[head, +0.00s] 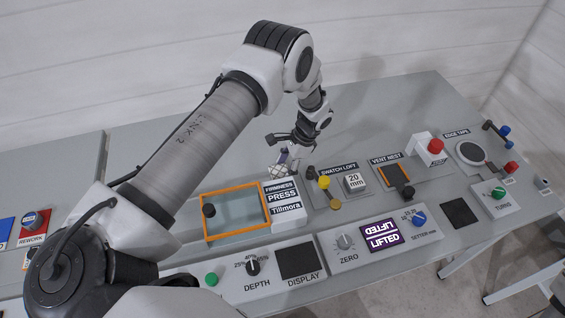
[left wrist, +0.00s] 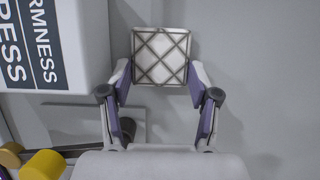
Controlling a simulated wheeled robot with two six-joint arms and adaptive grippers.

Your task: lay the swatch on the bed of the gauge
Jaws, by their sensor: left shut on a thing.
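The swatch (left wrist: 160,57) is a pale square with a dark crosshatch. In the left wrist view my left gripper (left wrist: 160,78) is shut on it, with a purple-padded finger at each side. In the head view the swatch (head: 277,171) hangs small under my left gripper (head: 283,158), behind the white press box. The swatch loft gauge stands just right of it, with a yellow cylinder (head: 324,183), a brass disc (head: 335,203) and a 20 mm readout (head: 355,182). I cannot tell its bed clearly. The wrist view shows the yellow cylinder (left wrist: 45,165) at lower left. My right gripper is not in view.
The vent nest (head: 397,178) is farther right. The table behind the gauge is clear.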

